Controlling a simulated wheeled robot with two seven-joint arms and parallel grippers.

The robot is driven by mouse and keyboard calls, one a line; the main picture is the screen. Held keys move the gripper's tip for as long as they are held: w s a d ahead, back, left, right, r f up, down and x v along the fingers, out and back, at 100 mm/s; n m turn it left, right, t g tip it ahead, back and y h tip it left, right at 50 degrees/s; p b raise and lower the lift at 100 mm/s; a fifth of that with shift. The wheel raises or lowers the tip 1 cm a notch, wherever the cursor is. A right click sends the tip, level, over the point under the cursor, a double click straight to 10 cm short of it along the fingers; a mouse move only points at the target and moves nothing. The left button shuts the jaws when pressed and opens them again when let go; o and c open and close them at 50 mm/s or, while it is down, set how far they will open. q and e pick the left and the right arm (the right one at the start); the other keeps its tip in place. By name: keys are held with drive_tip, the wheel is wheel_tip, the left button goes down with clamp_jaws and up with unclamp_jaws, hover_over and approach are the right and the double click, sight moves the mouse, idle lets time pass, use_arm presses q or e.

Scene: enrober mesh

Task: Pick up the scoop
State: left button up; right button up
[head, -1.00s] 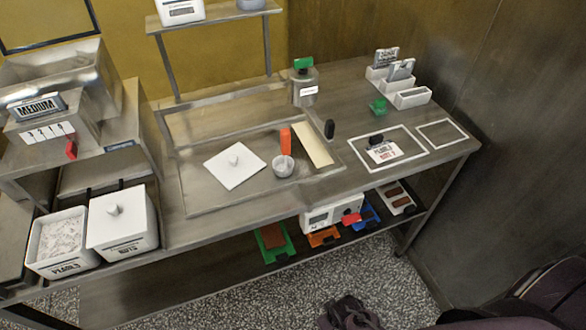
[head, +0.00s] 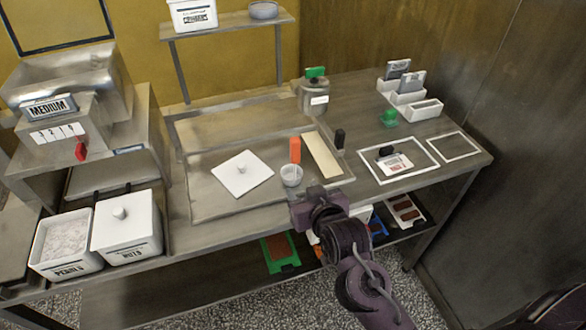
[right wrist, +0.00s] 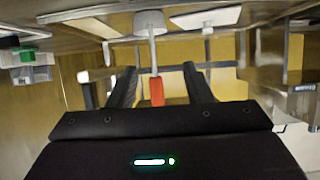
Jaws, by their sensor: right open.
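The scoop, a pale grey cup (head: 291,176) with an upright orange handle (head: 295,150), stands on the recessed metal worktop. My right gripper (head: 303,200) is just in front of it, on the near side; its fingertips are hard to make out in the head view. In the right wrist view, which is upside down, the two black fingers (right wrist: 160,72) are spread apart. The scoop's orange handle (right wrist: 157,92) shows between them in the picture, with the cup (right wrist: 150,23) above. I cannot tell whether the fingers reach around the handle. My left gripper is not in view.
A white square lid (head: 229,181) lies left of the scoop, and a cream strip (head: 322,155) lies to its right, beside a black upright handle (head: 340,139). A metal pot (head: 313,99) stands behind. White tubs (head: 127,236) are at the left front.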

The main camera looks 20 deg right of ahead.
sight(294, 138)
drive_tip(key=w+r+t, duration=0.1)
drive_tip(key=r, duration=0.1)
drive_tip(key=w+r+t+h, duration=0.1)
drive_tip(key=w+r+t, duration=0.1)
drive_tip(key=w+r+m+t, duration=0.1)
drive_tip(key=r, duration=0.1)
drive_tip(key=shift+w+d+r+t+h, duration=0.15)
drive_tip(key=shift+r+t+h, duration=0.15)
drive_tip(key=shift+t, duration=0.1)
drive_tip(key=shift+w+r, duration=0.2)
drive_tip(key=w+p, duration=0.1)
drive_tip(key=w, duration=0.1)
drive_tip(key=w+p, duration=0.1)
drive_tip(key=w, duration=0.1)
drive_tip(key=w+p, duration=0.1)
drive_tip(key=w, duration=0.2)
drive_tip(key=shift+d+f, duration=0.1)
drive_tip(key=shift+d, duration=0.2)
drive_tip(key=shift+w+f, duration=0.1)
drive_tip(key=shift+w, duration=0.1)
clamp_jaws()
